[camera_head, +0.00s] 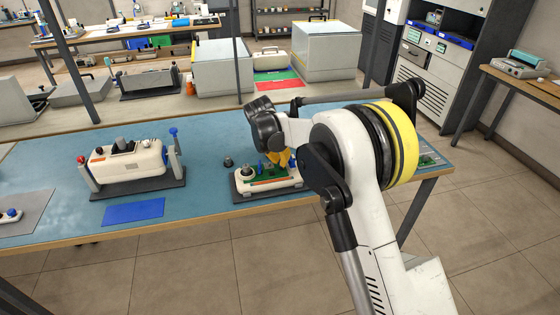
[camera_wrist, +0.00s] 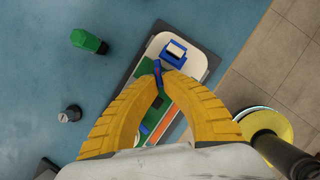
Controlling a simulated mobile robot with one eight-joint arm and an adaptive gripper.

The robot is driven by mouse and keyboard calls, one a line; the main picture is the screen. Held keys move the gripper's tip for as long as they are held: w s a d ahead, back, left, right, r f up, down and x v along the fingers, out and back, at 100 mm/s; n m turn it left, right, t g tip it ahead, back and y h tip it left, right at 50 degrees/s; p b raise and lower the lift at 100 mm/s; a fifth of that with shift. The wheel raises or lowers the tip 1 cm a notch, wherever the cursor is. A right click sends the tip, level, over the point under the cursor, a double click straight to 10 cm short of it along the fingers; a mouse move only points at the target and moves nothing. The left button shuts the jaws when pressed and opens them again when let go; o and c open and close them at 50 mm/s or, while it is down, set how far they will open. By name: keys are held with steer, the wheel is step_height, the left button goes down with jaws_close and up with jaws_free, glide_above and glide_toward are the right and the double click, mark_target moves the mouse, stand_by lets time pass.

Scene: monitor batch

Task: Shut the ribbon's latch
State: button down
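A pale device with a green board (camera_head: 268,179) stands on a dark base under my gripper (camera_head: 280,158). In the wrist view, the green board (camera_wrist: 151,106) has an orange strip (camera_wrist: 162,126) beside it. A slim blue lever (camera_wrist: 158,72) shows at the yellow fingertips (camera_wrist: 160,78), which are close together. I cannot tell whether they grip it or only stand over it. A blue clip block (camera_wrist: 175,52) with a pale and dark top sits at the device's far end. Which blue part is the ribbon's latch is unclear. The fingers and arm hide part of the device.
A green block (camera_wrist: 89,41) and a dark knob (camera_wrist: 70,114) stand left of the device in the wrist view. A larger pale device (camera_head: 130,165) on a dark base and a blue mat (camera_head: 134,211) lie to the left. The table edge is near.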

steer(key=shift+m, duration=0.3)
steer(key=m+g+h+p, duration=0.1)
steer(key=m, duration=0.2)
steer(key=shift+w+a+r+p, duration=0.1)
steer(key=shift+a+p, duration=0.05)
steer(key=shift+p, duration=0.2)
steer(key=shift+w+a+m+g+h+p, duration=0.1)
steer(key=shift+m+g+h+p, duration=0.2)
steer(key=shift+m, duration=0.7)
steer(key=shift+w+m+g+h+p, duration=0.1)
steer(key=shift+m+g+p, duration=0.3)
steer(key=shift+m, duration=0.6)
steer(key=c, duration=1.5)
jaws_free()
steer(key=shift+c, duration=0.2)
